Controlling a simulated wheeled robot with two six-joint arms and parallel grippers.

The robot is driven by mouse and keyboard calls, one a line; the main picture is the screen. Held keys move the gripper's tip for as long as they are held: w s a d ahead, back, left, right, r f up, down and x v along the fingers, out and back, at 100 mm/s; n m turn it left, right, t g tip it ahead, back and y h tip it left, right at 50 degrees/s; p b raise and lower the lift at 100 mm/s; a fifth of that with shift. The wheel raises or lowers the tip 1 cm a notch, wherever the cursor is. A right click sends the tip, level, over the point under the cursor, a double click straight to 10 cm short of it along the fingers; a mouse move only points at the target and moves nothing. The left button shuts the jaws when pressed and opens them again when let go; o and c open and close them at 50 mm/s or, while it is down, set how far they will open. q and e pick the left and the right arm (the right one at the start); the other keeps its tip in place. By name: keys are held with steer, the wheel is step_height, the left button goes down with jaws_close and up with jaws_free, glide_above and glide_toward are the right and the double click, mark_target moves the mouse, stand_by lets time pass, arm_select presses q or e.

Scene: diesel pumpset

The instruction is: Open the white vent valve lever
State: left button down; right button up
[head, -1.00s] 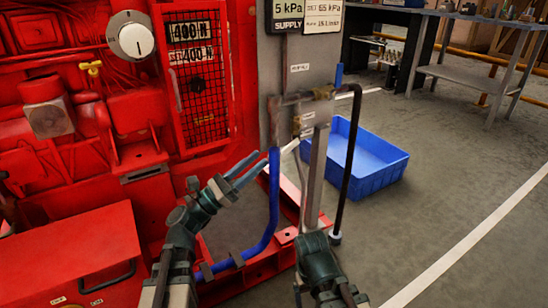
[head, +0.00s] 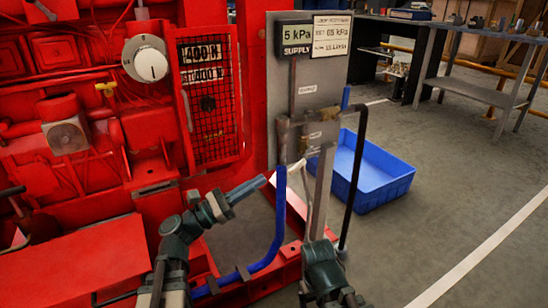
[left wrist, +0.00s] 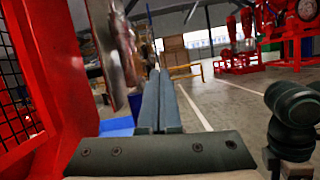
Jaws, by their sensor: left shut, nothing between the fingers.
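A small white lever (head: 297,165) shows in the head view on the pipework at the lower front of the grey supply panel. It slants slightly, just right of the top of the blue pipe (head: 279,205). My left gripper (head: 262,180) is shut and empty, its fingers together. They point right and slightly up, short of the blue pipe and lever. In the left wrist view the closed fingers (left wrist: 158,100) point ahead past the panel edge; I cannot make out the lever there. My right arm shows at the bottom of the head view, but its fingers cannot be seen.
The grey panel (head: 310,105) carries gauge displays, with a black hose (head: 352,190) at its right. The red pumpset (head: 90,120) fills the left. A blue crate (head: 385,188) lies on the floor behind. Open floor (head: 440,225) is at right.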

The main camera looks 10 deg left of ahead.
mark_target(294, 166)
arm_select(q)
steer(key=w+d+r+m+g+y+p, duration=0.1)
steer(key=d+r+m+g+y+p, duration=0.35)
steer(key=p, duration=1.05)
steer(key=w+d+r+m+g+y+p, duration=0.1)
steer(key=d+r+m+g+y+p, duration=0.35)
steer(key=p, duration=1.05)
steer(key=a+r+m+y+p, duration=0.5)
steer(key=a+r+m+p, duration=0.15)
steer(key=p, duration=0.35)
steer(key=shift+m, duration=0.35)
steer(key=b+x, duration=0.7)
steer(key=x, duration=0.2)
steer(key=b+x, duration=0.4)
steer(key=shift+w+d+f+b, duration=0.1)
steer(key=shift+w+d+b, duration=0.2)
steer(key=shift+w, duration=0.2)
